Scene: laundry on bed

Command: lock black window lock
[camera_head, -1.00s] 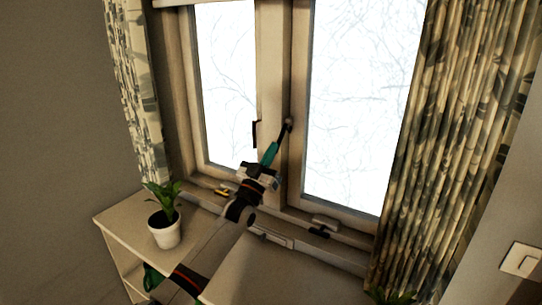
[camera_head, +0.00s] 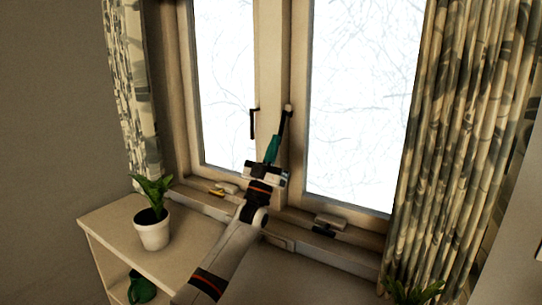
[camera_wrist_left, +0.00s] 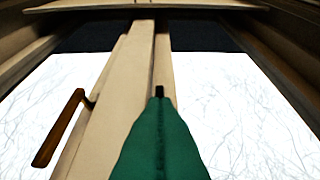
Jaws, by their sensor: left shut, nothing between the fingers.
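The window has two dark handles on its middle frame. The left handle (camera_head: 252,124) hangs straight down; in the left wrist view it is the brown bar (camera_wrist_left: 60,128) left of my fingers. The right, black handle (camera_head: 285,122) slants down from a pale knob towards my fingertips. My left gripper (camera_head: 273,147) is shut and empty, its green fingers pointing up at this handle's lower end. I cannot tell whether they touch it. In the left wrist view the fingers (camera_wrist_left: 160,140) hide most of what lies behind; a small black tip shows above them. My right gripper is out of view.
A potted plant (camera_head: 152,230) stands on a shelf unit (camera_head: 105,225) at the left. A patterned curtain (camera_head: 455,150) hangs at the right, another (camera_head: 131,90) at the left. Sill latches (camera_head: 328,226) sit below the panes. A second plant (camera_head: 415,292) shows bottom right.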

